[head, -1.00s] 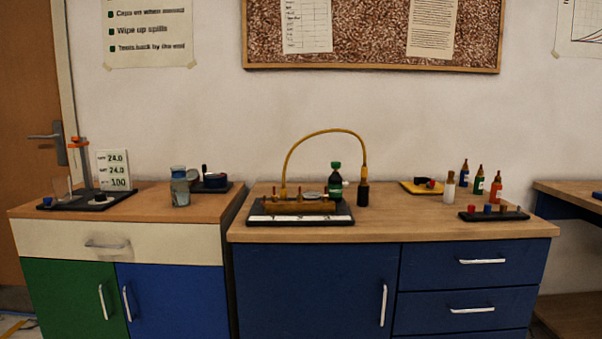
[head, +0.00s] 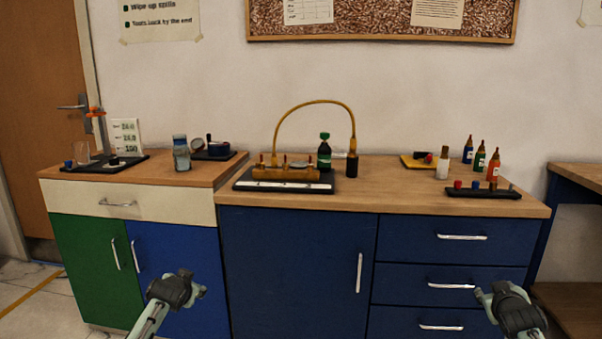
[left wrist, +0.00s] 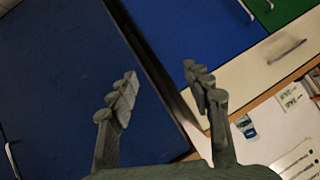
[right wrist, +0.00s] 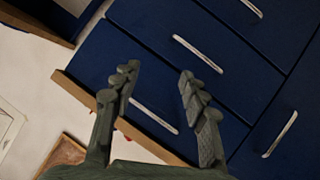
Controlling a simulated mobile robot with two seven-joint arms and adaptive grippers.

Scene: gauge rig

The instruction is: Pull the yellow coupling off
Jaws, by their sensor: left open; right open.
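A yellow hose (head: 312,102) arches over the middle counter. Its left end goes down to a brass-coloured manifold block (head: 262,173) on a black and white tray (head: 243,184). Its right end, with a yellow fitting (head: 352,153), meets a dark upright cylinder (head: 351,168) right of the tray. Which end is the yellow coupling is too small to tell. My left gripper (head: 194,282) is open and empty, low in front of the blue cabinet doors. My right gripper (head: 489,291) is open and empty before the drawers. Both are well away from the hose. Neither wrist view shows the hose.
A green-capped dark bottle (head: 324,155) stands close by the manifold. On the right are a yellow tray (head: 413,162), several dropper bottles (head: 479,158) and a black rack (head: 484,194). A jar (head: 181,156) and a stand are on the left counter. The middle counter's front strip is clear.

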